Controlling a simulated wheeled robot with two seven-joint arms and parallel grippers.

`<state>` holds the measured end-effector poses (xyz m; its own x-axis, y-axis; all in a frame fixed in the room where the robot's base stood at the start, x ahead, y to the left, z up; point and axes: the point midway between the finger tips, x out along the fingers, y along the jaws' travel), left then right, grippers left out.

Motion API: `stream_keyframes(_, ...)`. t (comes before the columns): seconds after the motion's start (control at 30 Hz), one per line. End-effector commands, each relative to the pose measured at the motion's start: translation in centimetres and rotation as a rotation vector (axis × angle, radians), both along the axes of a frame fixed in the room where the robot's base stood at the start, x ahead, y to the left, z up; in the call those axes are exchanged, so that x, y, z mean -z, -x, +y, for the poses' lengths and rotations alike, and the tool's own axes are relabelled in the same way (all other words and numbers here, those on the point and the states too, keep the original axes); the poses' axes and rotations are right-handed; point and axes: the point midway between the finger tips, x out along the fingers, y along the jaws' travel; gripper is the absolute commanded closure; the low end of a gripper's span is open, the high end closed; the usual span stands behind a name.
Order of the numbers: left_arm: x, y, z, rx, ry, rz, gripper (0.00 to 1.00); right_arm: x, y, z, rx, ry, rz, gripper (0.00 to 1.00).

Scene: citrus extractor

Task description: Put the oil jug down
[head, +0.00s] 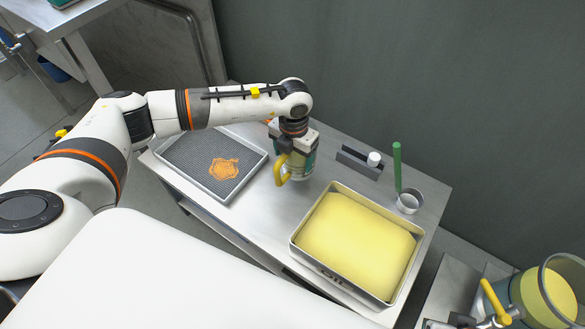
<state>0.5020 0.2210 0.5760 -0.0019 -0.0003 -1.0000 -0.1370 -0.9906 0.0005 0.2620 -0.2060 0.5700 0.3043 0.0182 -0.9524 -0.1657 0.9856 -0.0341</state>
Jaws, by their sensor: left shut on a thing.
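The oil jug (301,168) is a small greenish, pale vessel with a yellow handle. It is under my left gripper (289,152), which is shut on it over the steel table. My gripper hides the jug's top. Whether the jug's base touches the table I cannot tell. My right gripper is not in the head view.
A grey mesh tray (239,184) with an orange patch lies left of the jug. A steel pan (292,243) full of yellow stuff is at front right. Behind stand a dark holder (348,161) and a metal cup (409,203) beside a green stick (397,168). Bare steel table (262,212) shows between tray and pan.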

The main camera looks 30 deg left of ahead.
Motion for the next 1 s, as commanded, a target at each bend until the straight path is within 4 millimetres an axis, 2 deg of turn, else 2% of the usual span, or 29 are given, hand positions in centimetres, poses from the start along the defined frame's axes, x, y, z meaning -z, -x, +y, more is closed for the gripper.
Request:
stream_keyframes(0.13,1.3,0.0,0.0,0.001,0.000,0.000,0.54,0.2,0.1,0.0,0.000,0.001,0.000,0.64)
stream_keyframes(0.37,4.9,0.0,0.0,0.001,0.000,0.001,0.54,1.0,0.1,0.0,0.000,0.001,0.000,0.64)
stream_keyframes(0.77,5.5,0.0,0.0,0.002,0.000,-0.001,0.54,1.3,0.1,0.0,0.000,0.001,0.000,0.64)
stream_keyframes(0.8,5.4,0.0,0.0,0.002,0.000,-0.001,0.16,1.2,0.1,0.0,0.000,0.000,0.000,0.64)
stream_keyframes(0.9,5.4,0.0,0.0,0.002,0.000,-0.001,0.01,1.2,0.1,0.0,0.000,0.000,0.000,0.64)
stream_keyframes(1.0,5.4,0.0,0.0,0.002,0.000,-0.001,0.01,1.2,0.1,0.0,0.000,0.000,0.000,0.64)
